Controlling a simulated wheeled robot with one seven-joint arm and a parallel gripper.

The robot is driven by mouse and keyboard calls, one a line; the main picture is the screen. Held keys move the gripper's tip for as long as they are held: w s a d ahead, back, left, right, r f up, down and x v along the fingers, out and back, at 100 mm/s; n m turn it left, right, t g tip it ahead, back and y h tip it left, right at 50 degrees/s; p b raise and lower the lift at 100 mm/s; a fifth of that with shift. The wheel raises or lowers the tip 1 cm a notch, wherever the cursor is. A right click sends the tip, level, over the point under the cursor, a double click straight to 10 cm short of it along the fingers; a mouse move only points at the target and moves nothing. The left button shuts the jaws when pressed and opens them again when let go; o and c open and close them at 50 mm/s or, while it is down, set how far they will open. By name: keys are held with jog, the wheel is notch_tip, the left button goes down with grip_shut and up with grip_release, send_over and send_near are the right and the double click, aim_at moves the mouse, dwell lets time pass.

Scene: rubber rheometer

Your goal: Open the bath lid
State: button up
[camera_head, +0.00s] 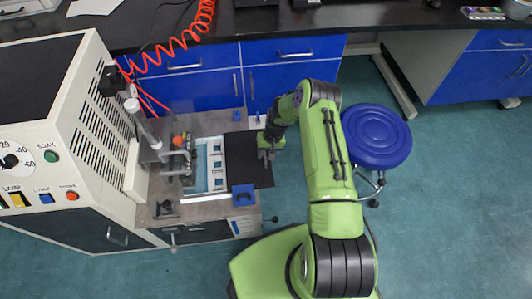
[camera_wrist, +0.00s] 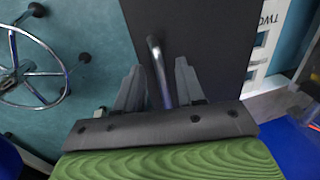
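The bath lid is a flat dark panel (camera_head: 246,165), on the right of the white-and-blue bath area (camera_head: 213,165). The bath's blue and white parts show uncovered beside it. In the wrist view the lid (camera_wrist: 205,35) fills the upper middle, and a shiny metal bar handle (camera_wrist: 160,72) stands at its left edge. My gripper (camera_head: 268,153) is at the lid's right side in the head view. In the wrist view my gripper (camera_wrist: 160,66) has its two fingers apart, one on each side of the handle, with gaps visible. The finger pads do not appear to press on it.
A cream machine (camera_head: 70,140) with a control panel stands at the left. A red coiled hose (camera_head: 178,45) hangs behind the bath. Blue cabinets (camera_head: 295,75) line the back. A blue stool (camera_head: 376,136) stands right of my arm. The floor farther right is clear.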

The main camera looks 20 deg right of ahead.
jog(key=d+r+p, duration=0.3)
jog(key=r+p, duration=0.1)
jog(key=r, duration=1.1)
jog(key=shift+s+r+p, duration=0.2)
jog(key=shift+s+p, duration=0.1)
jog(key=shift+p, duration=0.1)
jog(key=shift+r, duration=0.1)
jog(key=s+a+r+n+t+h+p, duration=0.1)
jog(key=s+r+p, duration=0.15)
jog(key=r, duration=0.85)
jog(key=s+a+r+h+p, duration=0.15)
jog(key=s+r, duration=0.25)
jog(key=r, duration=0.7)
jog(key=s+a+r+n+t+p, duration=0.1)
jog(key=s+a+r+p, duration=0.15)
jog(key=r, duration=0.75)
jog(key=s+a+r+t+p, duration=0.1)
jog(key=s+r+p, duration=0.1)
jog(key=s+r, duration=0.4)
jog(key=s+a+r+t+p, duration=0.1)
jog(key=s+r, duration=0.5)
jog(key=s, duration=0.8)
jog(key=shift+r+t+p, duration=0.3)
jog(key=shift+t+p, duration=0.3)
jog(key=shift+p, duration=0.05)
